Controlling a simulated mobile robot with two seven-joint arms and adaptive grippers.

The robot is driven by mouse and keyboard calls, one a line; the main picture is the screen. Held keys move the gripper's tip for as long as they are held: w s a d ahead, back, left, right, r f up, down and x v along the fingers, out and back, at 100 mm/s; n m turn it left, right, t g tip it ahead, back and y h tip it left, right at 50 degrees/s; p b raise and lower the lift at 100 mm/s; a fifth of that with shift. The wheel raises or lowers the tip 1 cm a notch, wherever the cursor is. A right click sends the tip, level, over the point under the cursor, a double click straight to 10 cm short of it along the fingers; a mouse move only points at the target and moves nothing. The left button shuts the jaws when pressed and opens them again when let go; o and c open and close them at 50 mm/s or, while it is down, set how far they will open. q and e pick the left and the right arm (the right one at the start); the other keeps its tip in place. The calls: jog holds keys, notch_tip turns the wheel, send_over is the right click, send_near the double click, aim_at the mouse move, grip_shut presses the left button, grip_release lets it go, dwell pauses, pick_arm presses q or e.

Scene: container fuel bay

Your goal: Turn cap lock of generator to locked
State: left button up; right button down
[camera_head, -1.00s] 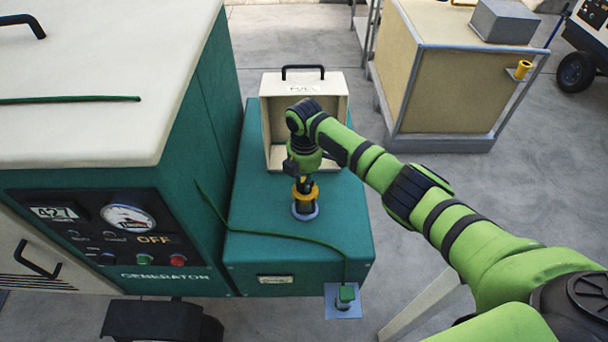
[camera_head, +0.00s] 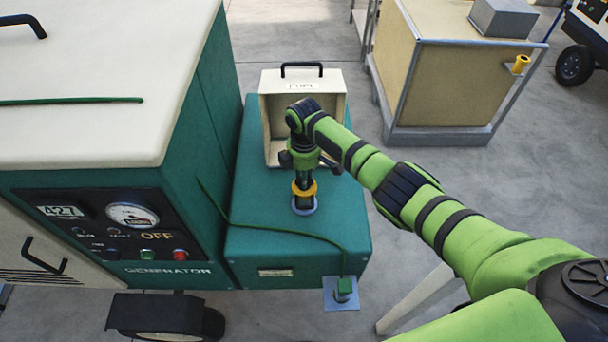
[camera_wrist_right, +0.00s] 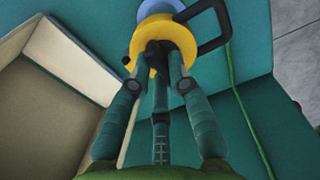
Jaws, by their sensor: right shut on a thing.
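The teal generator (camera_head: 110,220) has a lower teal fuel housing (camera_head: 262,240) on its right. A yellow cap (camera_head: 311,192) sits over a pale blue collar (camera_head: 304,209) on top of the housing. My right gripper (camera_head: 304,184) points down from above and is shut on the cap. In the right wrist view its fingers (camera_wrist_right: 160,62) meet at the middle of the yellow cap (camera_wrist_right: 186,40), and a black loop handle (camera_wrist_right: 212,28) shows beside it. The fingers partly hide the cap; I cannot read its lock position. My left gripper is not in view.
A cream fuel box with a black handle (camera_head: 302,68) stands open behind the cap. A tan cabinet (camera_head: 440,85) stands back right on open grey floor.

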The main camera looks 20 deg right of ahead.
jog(key=c, duration=1.1)
grip_release()
jog(key=shift+c, duration=0.2)
jog(key=shift+r, duration=0.25)
notch_tip(320, 180, up, 12)
jog(key=shift+f, duration=0.25)
